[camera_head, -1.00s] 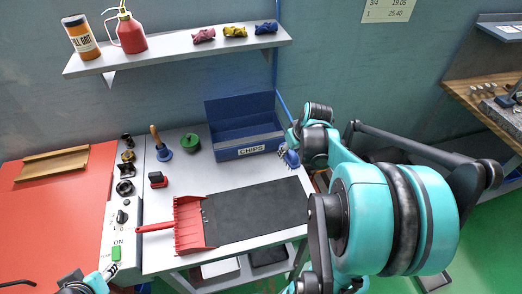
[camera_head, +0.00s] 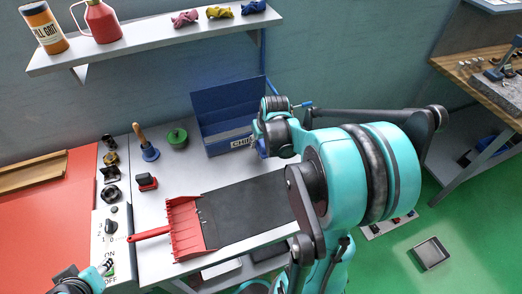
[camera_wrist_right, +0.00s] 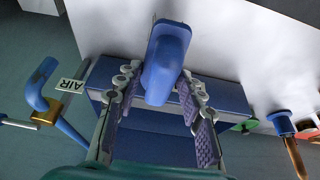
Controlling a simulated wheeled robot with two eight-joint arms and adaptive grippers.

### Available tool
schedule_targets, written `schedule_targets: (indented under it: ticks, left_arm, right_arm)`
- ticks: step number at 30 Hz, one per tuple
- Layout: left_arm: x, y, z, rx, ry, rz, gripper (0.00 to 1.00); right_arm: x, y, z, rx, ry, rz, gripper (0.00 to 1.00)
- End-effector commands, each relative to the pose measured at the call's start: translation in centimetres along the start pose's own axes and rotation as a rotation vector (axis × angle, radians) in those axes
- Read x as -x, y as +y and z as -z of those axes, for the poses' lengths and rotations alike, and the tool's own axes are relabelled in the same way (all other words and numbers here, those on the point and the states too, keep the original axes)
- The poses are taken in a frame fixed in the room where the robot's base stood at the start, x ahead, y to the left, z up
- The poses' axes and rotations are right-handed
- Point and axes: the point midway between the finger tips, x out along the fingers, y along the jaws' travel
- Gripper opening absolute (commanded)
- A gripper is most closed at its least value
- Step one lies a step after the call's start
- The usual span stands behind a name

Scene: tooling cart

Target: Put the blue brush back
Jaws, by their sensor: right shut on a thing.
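The blue brush (camera_wrist_right: 165,65) is between the two fingers of my right gripper (camera_wrist_right: 158,95), which is shut on it. In the wrist view its blue body points up and away over the pale worktop. In the head view the right gripper (camera_head: 262,146) is at the right end of the blue CHIPS bin (camera_head: 228,147), and only a small blue part of the brush shows there. The wrist hides the rest.
A red dustpan (camera_head: 184,228) and a dark mat (camera_head: 247,208) lie on the worktop. A wooden-handled blue tool (camera_head: 148,152), a green knob-topped item (camera_head: 177,138) and a red block (camera_head: 146,182) stand left of the bin. A shelf (camera_head: 150,43) hangs above. A blue AIR hook (camera_wrist_right: 38,85) shows in the wrist view.

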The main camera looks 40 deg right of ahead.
Motion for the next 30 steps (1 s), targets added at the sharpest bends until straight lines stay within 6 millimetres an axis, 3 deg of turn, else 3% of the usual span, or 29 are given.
schedule_targets:
  ticks: [9,20,21,23,30]
  left_arm:
    - [-1.7,0.0,-1.2,0.000,0.000,0.000,0.40]
    - [-1.8,0.0,-1.3,0.000,0.000,0.000,0.40]
    - [-1.8,0.0,-1.3,0.000,0.000,0.000,0.40]
    - [-1.8,0.0,-1.2,0.000,0.000,0.000,0.40]
    - [-1.7,0.0,-1.2,0.000,0.000,0.000,0.40]
  right_arm:
    - [-3.7,0.0,-1.5,0.000,0.000,0.000,0.12]
    - [-4.0,0.0,-1.6,0.001,0.000,0.000,0.12]
    - [-4.0,0.0,-1.7,0.001,0.000,0.000,0.41]
    - [-3.9,0.0,-1.6,0.001,0.000,0.000,0.57]
    - [-3.9,0.0,-1.6,0.001,0.000,0.000,0.60]
